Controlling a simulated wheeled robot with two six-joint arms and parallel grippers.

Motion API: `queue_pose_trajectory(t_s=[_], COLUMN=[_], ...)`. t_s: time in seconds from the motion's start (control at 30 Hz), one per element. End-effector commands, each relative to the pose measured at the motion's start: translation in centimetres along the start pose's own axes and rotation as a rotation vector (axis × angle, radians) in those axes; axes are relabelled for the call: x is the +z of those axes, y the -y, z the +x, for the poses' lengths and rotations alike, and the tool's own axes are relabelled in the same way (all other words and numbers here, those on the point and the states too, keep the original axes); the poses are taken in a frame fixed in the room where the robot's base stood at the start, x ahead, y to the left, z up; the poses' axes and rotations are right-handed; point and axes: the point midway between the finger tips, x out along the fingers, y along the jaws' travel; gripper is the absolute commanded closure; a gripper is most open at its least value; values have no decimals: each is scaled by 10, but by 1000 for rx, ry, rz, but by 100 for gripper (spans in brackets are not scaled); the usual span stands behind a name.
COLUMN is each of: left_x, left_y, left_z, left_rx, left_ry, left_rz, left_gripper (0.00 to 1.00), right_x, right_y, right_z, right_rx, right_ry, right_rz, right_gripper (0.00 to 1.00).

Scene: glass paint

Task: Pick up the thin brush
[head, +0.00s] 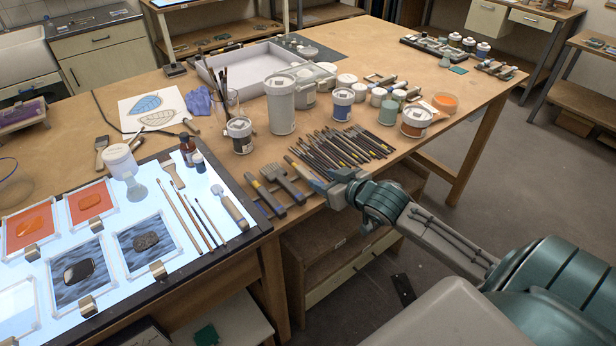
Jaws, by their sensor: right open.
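Three slender brushes lie side by side on the lit panel (150,190). The thinnest-looking one (211,221) is the rightmost, dark-handled; the other two (184,217) have brownish handles. Many more brushes (345,148) lie in a row on the wooden table, so I cannot be certain which is the thin brush. My right gripper (322,186) is open at the table's front edge, near the left end of that row and beside some flat tools. It is right of the lit panel, apart from its brushes. My left gripper is not in view.
Flat wide brushes (283,185) lie between the panel and my right gripper. A scraper-like tool (235,212) lies right of the panel's brushes. A tall grey canister (281,105) and several paint jars stand behind. Framed glass pieces (146,243) cover the panel's left part.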

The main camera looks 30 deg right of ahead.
Motion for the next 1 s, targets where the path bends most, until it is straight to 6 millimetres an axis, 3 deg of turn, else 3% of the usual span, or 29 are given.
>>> queue_pose_trajectory(t_s=[0.33, 0.7, 1.0], left_x=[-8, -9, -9], left_y=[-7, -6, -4], left_z=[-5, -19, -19], left_rx=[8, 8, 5], left_ry=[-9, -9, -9], left_rz=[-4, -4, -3], left_gripper=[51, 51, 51], right_x=[0, 5, 6], right_y=[2, 4, 4], right_z=[18, 59, 62], right_rx=[-2, -1, -1], right_ry=[-1, -1, 0], right_rz=[3, 1, -2], right_gripper=[55, 55, 56])
